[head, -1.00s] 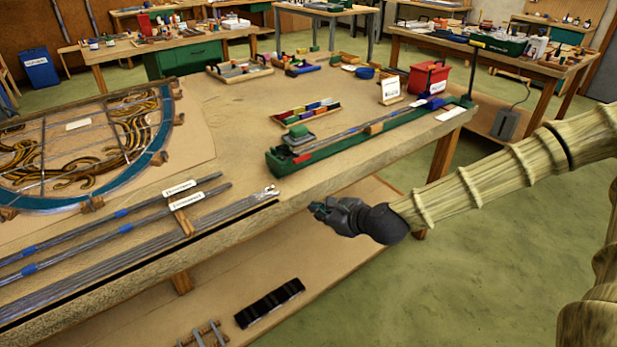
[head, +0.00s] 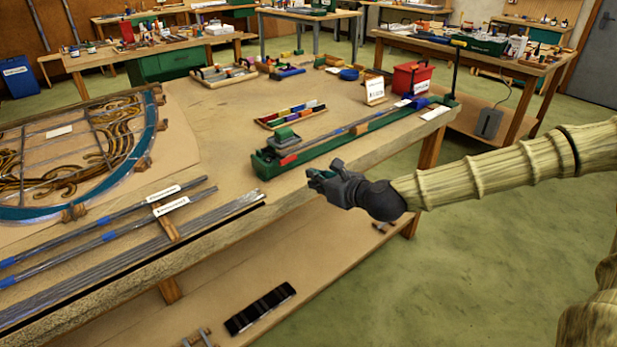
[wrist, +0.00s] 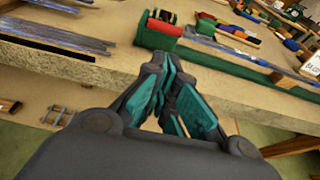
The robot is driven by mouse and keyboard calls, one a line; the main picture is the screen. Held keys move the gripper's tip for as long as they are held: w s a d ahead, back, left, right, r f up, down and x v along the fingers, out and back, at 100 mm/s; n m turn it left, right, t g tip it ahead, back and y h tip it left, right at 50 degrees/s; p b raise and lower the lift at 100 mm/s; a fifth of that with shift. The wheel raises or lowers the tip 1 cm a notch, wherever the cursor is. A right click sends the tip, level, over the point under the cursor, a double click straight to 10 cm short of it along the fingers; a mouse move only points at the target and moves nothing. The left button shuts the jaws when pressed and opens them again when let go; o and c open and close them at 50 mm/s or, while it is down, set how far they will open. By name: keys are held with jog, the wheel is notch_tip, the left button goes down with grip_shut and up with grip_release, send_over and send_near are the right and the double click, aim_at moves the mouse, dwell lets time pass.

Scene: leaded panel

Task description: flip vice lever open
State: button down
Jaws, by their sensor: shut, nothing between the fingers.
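A long green channel (head: 352,136) lies along the right edge of the workbench. Its near left end carries a green block with a small red part (head: 288,159), which looks like the vice and its lever; I cannot tell the lever's angle. The red part also shows in the wrist view (wrist: 163,28), on the green block. An upright dark bar (head: 456,68) with a yellow tip stands at the channel's far end. My gripper (head: 318,182) is shut and empty, just off the bench edge, apart from the vice. In the wrist view its fingers (wrist: 166,66) point toward the channel.
On the workbench (head: 215,130) lie metal strips (head: 150,235) and a leaded panel (head: 75,160) at left. A tray of coloured pieces (head: 290,115) sits behind the channel. A red box (head: 411,78) stands near its far end. Open floor lies at right.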

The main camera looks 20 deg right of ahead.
aim_at(276, 155)
jog(key=shift+p+x, duration=0.6)
jog(key=shift+x, duration=4.05)
jog(key=shift+r, duration=0.1)
